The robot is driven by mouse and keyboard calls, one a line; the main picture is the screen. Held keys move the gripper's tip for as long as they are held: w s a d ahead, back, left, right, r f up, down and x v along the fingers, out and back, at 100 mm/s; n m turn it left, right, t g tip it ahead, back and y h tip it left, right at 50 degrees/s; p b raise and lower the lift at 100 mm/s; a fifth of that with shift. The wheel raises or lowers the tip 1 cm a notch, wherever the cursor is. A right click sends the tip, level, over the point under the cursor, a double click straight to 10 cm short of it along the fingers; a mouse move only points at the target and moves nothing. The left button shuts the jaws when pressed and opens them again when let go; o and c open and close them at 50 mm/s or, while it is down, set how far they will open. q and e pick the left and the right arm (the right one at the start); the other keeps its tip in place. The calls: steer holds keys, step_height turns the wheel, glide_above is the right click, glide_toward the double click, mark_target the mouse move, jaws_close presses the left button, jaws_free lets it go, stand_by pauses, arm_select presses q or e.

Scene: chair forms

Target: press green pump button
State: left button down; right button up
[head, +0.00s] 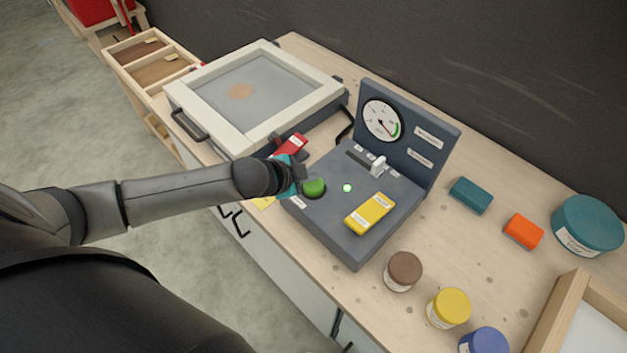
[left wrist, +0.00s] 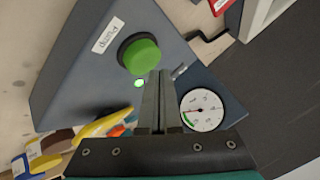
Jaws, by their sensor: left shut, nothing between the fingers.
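The green pump button (head: 314,187) is a round cap in a dark collar on the sloped grey control box (head: 345,238). In the left wrist view the green button (left wrist: 141,56) is large, beside a white label (left wrist: 108,36). My left gripper (head: 299,173) is at the button's left edge in the head view, shut and empty. In the left wrist view its closed fingers (left wrist: 158,76) reach to the button's lower right edge; I cannot tell whether they touch it. A small green light (head: 347,188) glows beside the button. My right gripper is not in view.
The box carries a round gauge (head: 383,120), a white lever (head: 378,166) and a yellow switch (head: 369,213). A framed screen (head: 253,92) stands behind left, with a red piece (head: 290,147) near my gripper. Jars, including a brown one (head: 403,271), stand at the right.

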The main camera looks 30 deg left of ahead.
mark_target(309, 186)
arm_select(q)
steer(key=shift+f, duration=0.1)
stand_by(0.5)
steer(key=shift+f, duration=0.4)
steer(key=shift+f+b, duration=0.4)
steer(key=shift+f, duration=0.15)
stand_by(0.5)
steer(key=shift+r, duration=0.15)
steer(key=shift+r+p, duration=0.9)
steer(key=shift+p, duration=0.3)
step_height(309, 186, up, 6)
steer(key=p, duration=0.6)
